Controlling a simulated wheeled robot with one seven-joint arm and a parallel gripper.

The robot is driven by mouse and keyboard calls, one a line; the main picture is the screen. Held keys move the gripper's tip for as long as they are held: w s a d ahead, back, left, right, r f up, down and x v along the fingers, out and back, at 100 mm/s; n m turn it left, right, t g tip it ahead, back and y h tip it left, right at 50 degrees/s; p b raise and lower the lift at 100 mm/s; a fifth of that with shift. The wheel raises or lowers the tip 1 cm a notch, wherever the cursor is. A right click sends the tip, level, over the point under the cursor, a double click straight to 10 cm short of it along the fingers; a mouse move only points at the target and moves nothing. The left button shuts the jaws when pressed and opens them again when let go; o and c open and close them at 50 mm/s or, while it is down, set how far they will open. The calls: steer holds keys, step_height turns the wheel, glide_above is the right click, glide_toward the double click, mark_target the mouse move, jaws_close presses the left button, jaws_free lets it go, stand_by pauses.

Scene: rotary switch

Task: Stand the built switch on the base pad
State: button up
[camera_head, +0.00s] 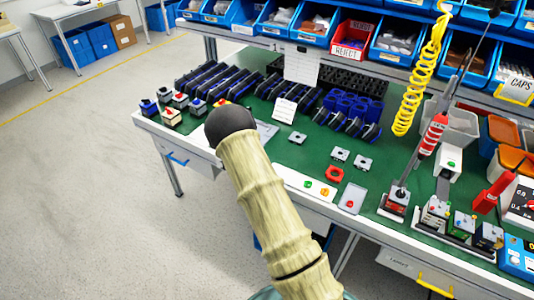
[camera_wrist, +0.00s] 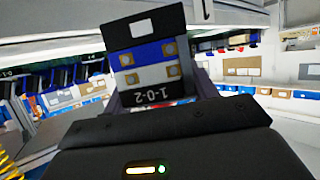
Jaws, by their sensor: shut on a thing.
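In the wrist view my gripper (camera_wrist: 158,92) is shut on the built switch (camera_wrist: 150,52). The switch has a black block with a white label, a blue layer and a grey layer with brass-coloured screws, and a black strip marked "1-0-2". It shows tilted, held clear in front of the wrist. In the head view my arm with its beige sleeve and black joint hides the gripper and the switch. A flat grey plate (camera_head: 267,131) lies on the green bench beside the black joint, partly hidden. I cannot tell whether it is the base pad.
Several small switches (camera_head: 171,117) stand at the bench's left corner. Rows of dark blue parts (camera_head: 210,82) lie behind. Blue bins (camera_head: 393,40) line the back.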

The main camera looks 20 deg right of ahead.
steer(key=s+a+f+n+y+b, duration=0.1)
steer(key=a+f+b, duration=0.1)
steer(key=f+b, duration=0.2)
steer(key=s+a+f+n+y+b, duration=0.1)
steer(key=f+b, duration=0.4)
steer(key=f, duration=0.5)
steer(key=shift+s+a+f+y, duration=0.2)
steer(key=shift+s+a+y, duration=0.3)
steer(key=shift+a, duration=0.4)
steer(key=shift+s, duration=0.1)
